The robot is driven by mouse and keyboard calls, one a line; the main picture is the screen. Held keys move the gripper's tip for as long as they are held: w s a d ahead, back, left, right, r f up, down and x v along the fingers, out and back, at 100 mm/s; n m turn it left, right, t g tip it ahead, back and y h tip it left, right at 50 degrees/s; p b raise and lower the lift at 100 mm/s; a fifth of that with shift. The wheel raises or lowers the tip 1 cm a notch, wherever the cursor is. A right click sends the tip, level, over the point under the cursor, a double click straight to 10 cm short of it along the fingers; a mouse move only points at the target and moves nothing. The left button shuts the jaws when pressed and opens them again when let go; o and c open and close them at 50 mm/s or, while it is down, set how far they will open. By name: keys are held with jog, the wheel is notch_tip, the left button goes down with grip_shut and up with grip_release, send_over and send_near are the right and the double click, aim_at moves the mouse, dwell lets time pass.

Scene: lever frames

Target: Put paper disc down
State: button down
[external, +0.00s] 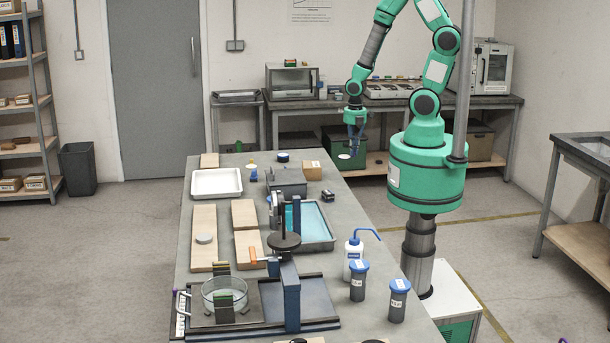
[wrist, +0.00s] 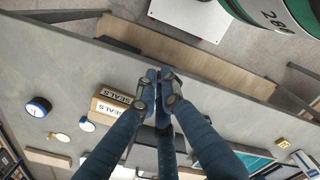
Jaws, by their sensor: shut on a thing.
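My gripper (external: 354,150) hangs beyond the right edge of the long grey bench, toward its far end, with its blue fingers pointing down. A small white paper disc (external: 344,156) shows at its fingertips, held clear of the bench top (external: 349,214). In the wrist view my gripper (wrist: 158,88) has its fingertips close together. The disc is mostly hidden by the fingers there, and I cannot make out its outline.
A cardboard box marked SEALS (external: 312,170) stands near the bench's far right edge; it also shows in the wrist view (wrist: 110,106). A white tray (external: 217,183), a blue-lined tray (external: 318,246) and a glass dish (external: 222,291) stand on the bench. The right strip is partly clear.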

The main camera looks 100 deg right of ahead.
jog(key=shift+w, duration=0.1)
send_over(319, 163)
jog(key=shift+w+a+f, duration=0.15)
jog(key=shift+a+f, duration=0.15)
jog(key=shift+f, duration=0.45)
jog(key=shift+f, duration=0.1)
jog(key=shift+f, duration=1.65)
jog(key=shift+f+b, duration=0.2)
jog(key=shift+b, duration=0.1)
jog(key=c, duration=1.9)
grip_release()
jog(key=shift+r, duration=0.1)
